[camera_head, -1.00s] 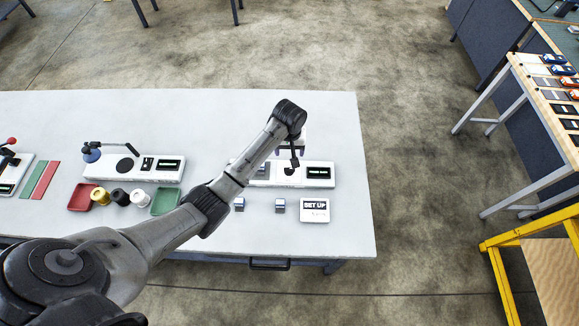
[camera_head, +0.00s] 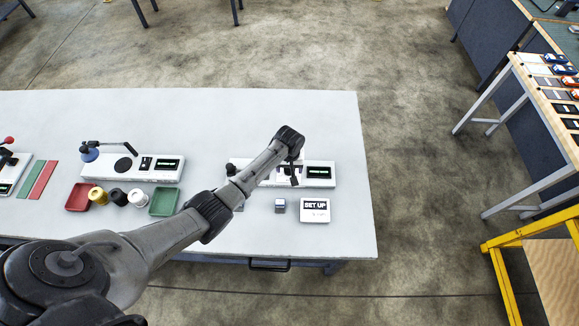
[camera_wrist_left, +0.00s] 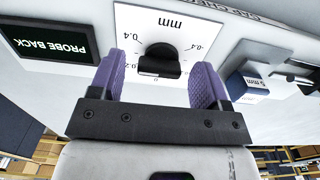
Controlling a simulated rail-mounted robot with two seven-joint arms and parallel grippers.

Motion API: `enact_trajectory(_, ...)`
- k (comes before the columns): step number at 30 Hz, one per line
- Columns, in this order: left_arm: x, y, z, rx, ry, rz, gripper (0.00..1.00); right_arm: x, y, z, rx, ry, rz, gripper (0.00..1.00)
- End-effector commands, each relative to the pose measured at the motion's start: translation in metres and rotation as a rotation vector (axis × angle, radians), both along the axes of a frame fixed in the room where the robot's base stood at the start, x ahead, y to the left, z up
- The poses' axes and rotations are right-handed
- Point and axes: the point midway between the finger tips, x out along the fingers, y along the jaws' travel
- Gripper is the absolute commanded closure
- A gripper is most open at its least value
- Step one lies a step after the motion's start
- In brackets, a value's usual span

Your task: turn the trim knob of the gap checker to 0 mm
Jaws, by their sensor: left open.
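The gap checker (camera_head: 327,183) is a long white unit on the bench. Its display reads PROBE BACK in the left wrist view (camera_wrist_left: 48,40). The black trim knob (camera_wrist_left: 160,58) sits on a white dial plate (camera_wrist_left: 140,18) marked in mm, with 0 on the side toward my gripper. I cannot read its exact setting. My left gripper (camera_wrist_left: 160,64) is open, its purple fingers on either side of the knob in the picture, with visible space between. In the head view the left gripper (camera_head: 295,177) hangs over the checker and hides the knob. My right gripper is not in view.
A grey-blue block (camera_wrist_left: 246,86) sits on the checker beside the knob, near a dark probe (camera_wrist_left: 300,72). A SET UP card (camera_head: 314,210) and a small block (camera_head: 279,205) lie in front. Another checker (camera_head: 140,173), a red tray (camera_head: 80,197) and a green tray (camera_head: 164,201) stand left.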

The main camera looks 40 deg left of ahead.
Motion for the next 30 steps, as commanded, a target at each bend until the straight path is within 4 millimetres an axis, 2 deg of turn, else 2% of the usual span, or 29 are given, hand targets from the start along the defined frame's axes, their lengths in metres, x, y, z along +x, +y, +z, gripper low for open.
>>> enact_trajectory(5, 0.0, 0.0, 0.0, 0.0, 0.0, 0.0, 0.3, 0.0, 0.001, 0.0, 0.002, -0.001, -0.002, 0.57)
enact_trajectory(21, 0.0, 0.0, 0.001, 0.0, 0.0, 0.0, 0.79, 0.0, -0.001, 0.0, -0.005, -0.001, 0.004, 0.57)
enact_trajectory(30, 0.0, -0.001, 0.003, -0.001, 0.002, 0.057, 0.79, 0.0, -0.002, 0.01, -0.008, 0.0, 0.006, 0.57)
